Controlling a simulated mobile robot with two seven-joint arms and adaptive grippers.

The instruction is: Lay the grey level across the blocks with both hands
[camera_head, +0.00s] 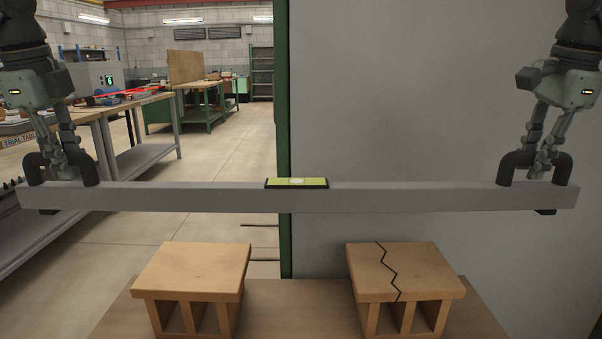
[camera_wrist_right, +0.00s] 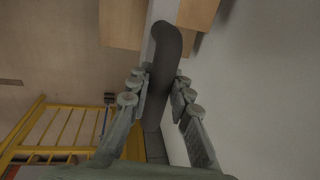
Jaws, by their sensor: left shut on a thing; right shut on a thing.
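The long grey level (camera_head: 400,197) is held up roughly horizontal, with a yellow-green vial (camera_head: 297,183) at its middle and a dark handle near each end. My left gripper (camera_head: 70,165) is shut on the left handle (camera_head: 88,172). My right gripper (camera_head: 540,165) is shut on the right handle (camera_head: 508,168), which also shows between the fingers in the right wrist view (camera_wrist_right: 165,60). Two hollow tan blocks stand below the level, apart from it: the left block (camera_head: 192,267) and the right block (camera_head: 405,270), which has a dark zigzag line on top.
The blocks stand on a wooden table (camera_head: 295,310) with a clear gap between them. A grey wall panel (camera_head: 420,120) with a green post (camera_head: 283,100) is behind. Workbenches (camera_head: 130,125) stand at the left. A yellow frame (camera_wrist_right: 60,130) shows in the right wrist view.

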